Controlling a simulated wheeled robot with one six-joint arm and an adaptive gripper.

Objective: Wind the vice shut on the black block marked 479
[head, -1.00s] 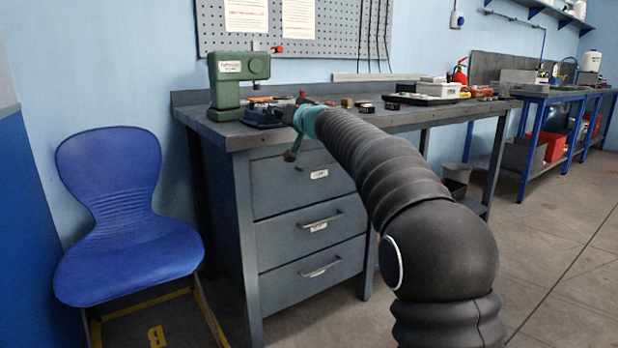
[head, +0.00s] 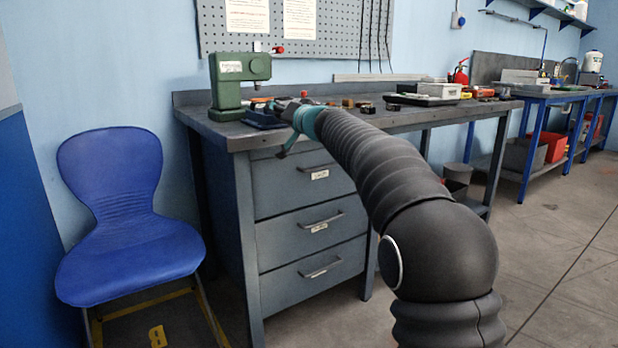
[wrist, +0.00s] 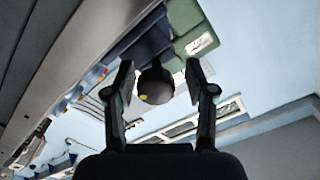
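The blue vice (head: 262,119) sits on the left front of the bench, before the green press. It also shows at the top of the wrist view (wrist: 150,45). In the wrist view a dark round knob (wrist: 155,86) with a yellow spot stands out from the vice side. My gripper (wrist: 159,76) is open, with one finger on each side of the knob and a gap visible on both sides. In the head view my wrist hides part of the vice, and the jaws are not clear. I cannot read 479 on any block; a small black block (head: 366,107) lies farther right on the bench.
The green press (head: 228,97) stands behind the vice, also in the wrist view (wrist: 195,35). A grey tray (head: 422,100) with a white box lies to the right on the bench (head: 400,121). A blue chair (head: 130,270) stands left of the drawers.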

